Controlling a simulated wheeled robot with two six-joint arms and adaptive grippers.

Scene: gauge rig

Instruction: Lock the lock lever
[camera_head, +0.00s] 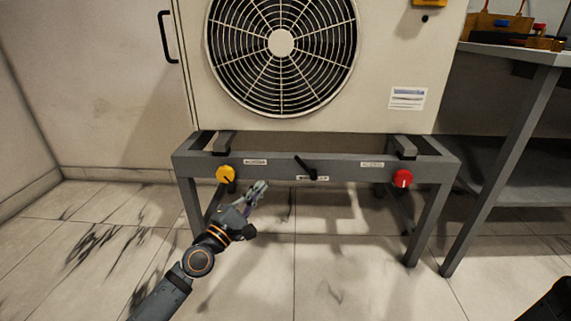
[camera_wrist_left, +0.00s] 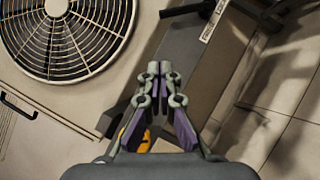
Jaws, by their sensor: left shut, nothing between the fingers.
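The black lock lever (camera_head: 306,166) sits on the front rail of the grey stand, tilted, running from upper left to lower right. It also shows in the left wrist view at the top (camera_wrist_left: 183,9), partly cut off by the frame. My left gripper (camera_head: 262,187) is shut and empty, in front of the rail, below and left of the lever and apart from it. In the left wrist view its fingertips (camera_wrist_left: 160,68) are together with nothing between them.
A yellow knob (camera_head: 226,174) is on the rail left of my gripper, and a red knob (camera_head: 403,178) is at the right. A large fan unit (camera_head: 280,43) stands above. A grey table (camera_head: 510,52) stands at the right. The floor in front is clear.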

